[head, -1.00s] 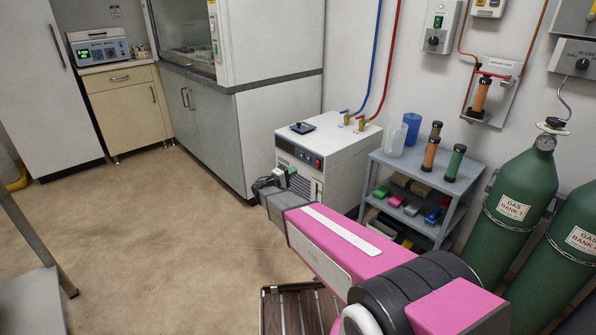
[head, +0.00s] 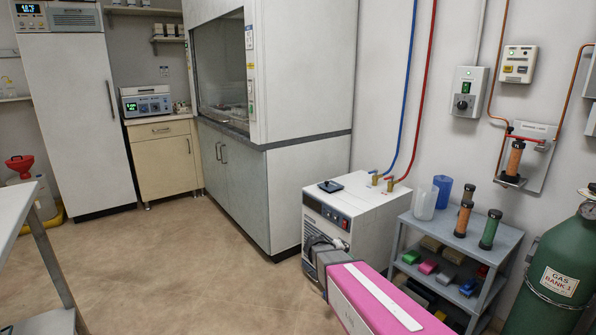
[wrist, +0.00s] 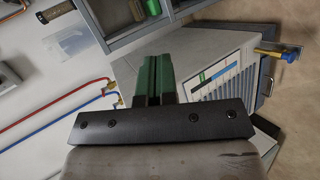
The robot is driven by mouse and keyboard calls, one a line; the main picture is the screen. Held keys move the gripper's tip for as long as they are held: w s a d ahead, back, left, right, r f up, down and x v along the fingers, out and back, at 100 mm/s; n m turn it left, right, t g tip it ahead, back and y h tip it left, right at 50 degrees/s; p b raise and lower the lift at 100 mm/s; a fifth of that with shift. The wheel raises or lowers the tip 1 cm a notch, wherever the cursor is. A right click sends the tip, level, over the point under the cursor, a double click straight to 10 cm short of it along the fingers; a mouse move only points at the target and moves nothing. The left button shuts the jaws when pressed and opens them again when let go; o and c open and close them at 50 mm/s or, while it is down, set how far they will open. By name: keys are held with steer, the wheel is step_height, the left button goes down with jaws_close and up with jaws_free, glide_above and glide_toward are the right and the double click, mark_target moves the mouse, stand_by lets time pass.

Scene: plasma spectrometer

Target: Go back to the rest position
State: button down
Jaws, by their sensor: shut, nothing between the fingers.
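My gripper (wrist: 154,80) shows in the wrist view with its green fingers pressed together and nothing between them. In the head view my pink arm reaches in from the bottom right, and its dark wrist end is in front of the white chiller (head: 370,215). The fingertips are hard to make out there. The chiller also shows in the wrist view (wrist: 190,50), turned on its side, with its grille to the right of the fingers. I cannot tell the exact gap between gripper and chiller.
A grey shelf cart (head: 465,240) with cartridges and coloured boxes stands right of the chiller. A green gas cylinder (head: 560,270) is at the far right. A fume hood cabinet (head: 240,185) stands behind left. A table edge (head: 20,215) is at the left. The floor (head: 180,270) between is clear.

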steer(key=s+a+m+g+y, duration=0.1)
steer(key=s+m+g+y, duration=0.2)
steer(key=s+y, duration=0.8)
steer(key=s, duration=0.6)
steer(key=shift+s+a, duration=0.3)
steer(key=shift+s, duration=0.05)
steer(key=shift+r+g, duration=0.1)
steer(key=shift+g, duration=0.2)
